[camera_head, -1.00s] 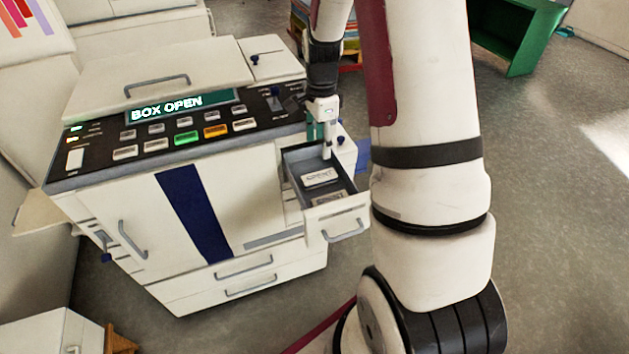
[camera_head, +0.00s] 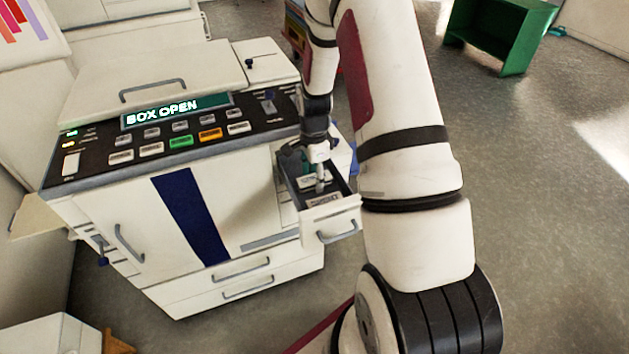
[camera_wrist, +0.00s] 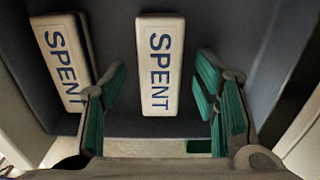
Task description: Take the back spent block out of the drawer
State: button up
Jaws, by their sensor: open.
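The drawer (camera_head: 350,203) is pulled out of the white machine's right side. Two white blocks marked SPENT lie in it. The back spent block (camera_head: 306,181) is partly covered by my gripper (camera_head: 319,182) in the head view. The front block (camera_head: 323,200) lies nearer the drawer's handle. In the wrist view my gripper (camera_wrist: 160,90) is open, with green-padded fingers on either side of the middle SPENT block (camera_wrist: 159,65), which seems to be the back one. The other SPENT block (camera_wrist: 62,60) lies to the left, close to the left finger. Finger depth is hard to tell.
The drawer's dark walls (camera_wrist: 285,55) stand close around the fingers. The machine (camera_head: 120,205) has a panel reading BOX OPEN (camera_head: 163,113). A green open box (camera_head: 500,30) stands on the floor at the far right.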

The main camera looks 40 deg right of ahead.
jog(key=shift+c, duration=0.6)
jog(key=c, duration=0.9)
jog(key=shift+r, duration=0.1)
